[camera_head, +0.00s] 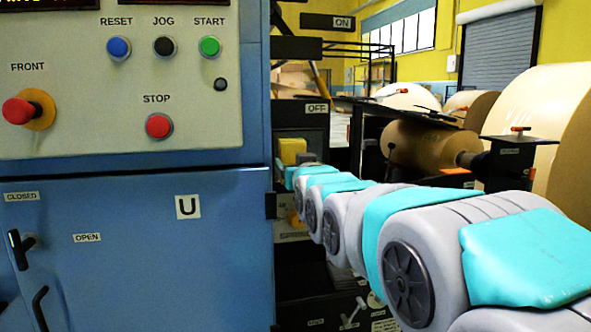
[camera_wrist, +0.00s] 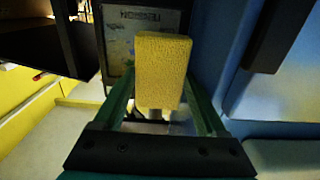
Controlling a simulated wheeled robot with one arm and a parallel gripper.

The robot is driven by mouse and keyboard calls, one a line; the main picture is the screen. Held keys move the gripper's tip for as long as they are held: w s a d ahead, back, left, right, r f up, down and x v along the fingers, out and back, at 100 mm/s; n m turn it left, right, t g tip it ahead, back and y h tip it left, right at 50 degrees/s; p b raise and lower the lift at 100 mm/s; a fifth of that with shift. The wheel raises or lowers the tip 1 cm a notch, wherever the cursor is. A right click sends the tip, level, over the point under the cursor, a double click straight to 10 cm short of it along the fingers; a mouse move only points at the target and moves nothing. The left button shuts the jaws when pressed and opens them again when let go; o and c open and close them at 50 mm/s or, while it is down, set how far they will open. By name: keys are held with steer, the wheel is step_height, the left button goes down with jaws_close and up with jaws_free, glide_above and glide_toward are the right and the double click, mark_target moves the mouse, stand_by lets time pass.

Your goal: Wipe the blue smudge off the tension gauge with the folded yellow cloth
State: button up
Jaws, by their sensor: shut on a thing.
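The folded yellow cloth (camera_wrist: 160,70) is a thick block held between the two green fingers of my gripper (camera_wrist: 158,105). In the head view the cloth (camera_head: 292,150) shows at the far end of my arm, beside the blue cabinet's right edge. The tension gauge (camera_wrist: 119,52) is a dark-framed panel with a pale face and a label that appears upside down in the wrist view. The cloth is in front of it and covers its right part. I cannot tell whether they touch. The blue smudge is not clear; only a faint bluish tint shows on the face.
A blue cabinet (camera_head: 130,250) with a button panel (camera_head: 120,80) and protruding red knob (camera_head: 17,111) fills the left. Black machine framing surrounds the cloth. Kraft rolls (camera_head: 425,150) stand at the right behind my arm. A blue surface (camera_wrist: 225,40) lies close right of the gripper.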

steer(key=shift+p+x, duration=0.7)
steer(key=shift+x, duration=1.95)
steer(key=shift+x, duration=0.95)
steer(key=w+d, duration=0.2)
steer(key=d, duration=0.5)
steer(key=shift+b, duration=0.4)
steer(key=shift+d+f, duration=0.1)
steer(key=shift+d, duration=0.05)
steer(key=s+a+b, duration=0.1)
steer(key=s+a, duration=0.1)
steer(key=a, duration=0.5)
steer(key=shift+a, duration=0.15)
